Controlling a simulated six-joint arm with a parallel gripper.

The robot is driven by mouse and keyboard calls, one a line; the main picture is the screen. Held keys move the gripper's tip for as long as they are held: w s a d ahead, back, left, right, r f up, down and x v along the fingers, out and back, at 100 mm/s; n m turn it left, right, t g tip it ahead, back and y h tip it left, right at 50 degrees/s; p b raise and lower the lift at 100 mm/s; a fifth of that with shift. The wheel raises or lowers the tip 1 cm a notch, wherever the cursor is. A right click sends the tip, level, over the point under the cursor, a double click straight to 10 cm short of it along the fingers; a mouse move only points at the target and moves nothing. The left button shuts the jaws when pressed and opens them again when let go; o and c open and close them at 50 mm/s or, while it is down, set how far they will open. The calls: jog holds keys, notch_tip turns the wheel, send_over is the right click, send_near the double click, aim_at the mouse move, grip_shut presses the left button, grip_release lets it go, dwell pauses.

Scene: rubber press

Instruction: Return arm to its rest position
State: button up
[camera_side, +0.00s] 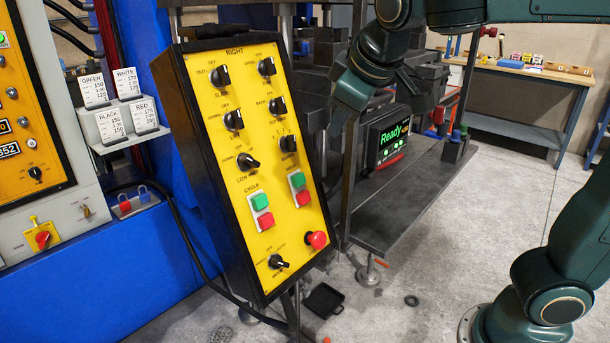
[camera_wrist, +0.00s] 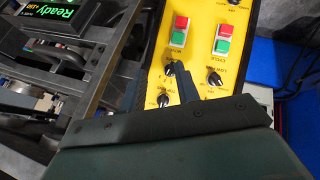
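My gripper (camera_side: 350,100) hangs at the end of my dark green arm in the side view, to the right of the yellow control panel (camera_side: 245,150). It points down and appears apart from the panel's face. In the wrist view, two dark fingers of my gripper (camera_wrist: 158,80) stand apart, with nothing seen between them. The yellow panel (camera_wrist: 208,75) lies beyond them, with black knobs and red and green buttons. Part of the panel is hidden behind my gripper's body.
A small screen (camera_side: 388,140) reading "Ready" stands on the dark metal press shelf (camera_side: 400,205) below my gripper. Label cards (camera_side: 125,85) and an orange panel (camera_side: 35,120) are at the left. A workbench (camera_side: 520,75) stands at the back right. Open concrete floor lies between.

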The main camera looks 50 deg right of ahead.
jog(key=s+d+f+m+y, duration=0.1)
jog(key=s+f, duration=0.3)
jog(key=s, duration=0.4)
jog(key=s+d+f+m+g+y, duration=0.1)
jog(key=s+d+f+m+y, duration=0.1)
jog(key=s+f, duration=0.3)
jog(key=s, duration=0.4)
jog(key=shift+d, duration=0.2)
jog(key=shift+w+f, duration=0.1)
